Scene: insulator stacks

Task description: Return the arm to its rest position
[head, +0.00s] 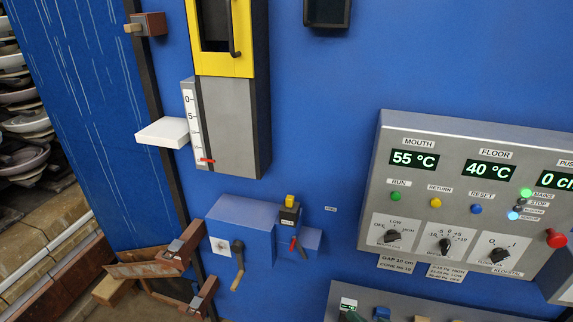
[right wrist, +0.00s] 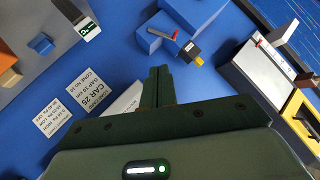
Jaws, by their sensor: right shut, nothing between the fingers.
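My right gripper (right wrist: 161,72) shows in the right wrist view, with its dark green body across the bottom. Its two fingers are together with nothing between them. They point up the picture toward a blue wall (right wrist: 125,75), and their distance from it cannot be told. I cannot make out the right gripper with certainty in the head view. My left gripper is in neither view.
A grey control panel (head: 455,125) with displays and knobs is on the right of the blue wall. A blue box (head: 250,215) with a handle (head: 238,265) sticks out lower middle. A white ledge (head: 165,132) juts out left. Shelves of stacked insulators (head: 22,120) stand far left.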

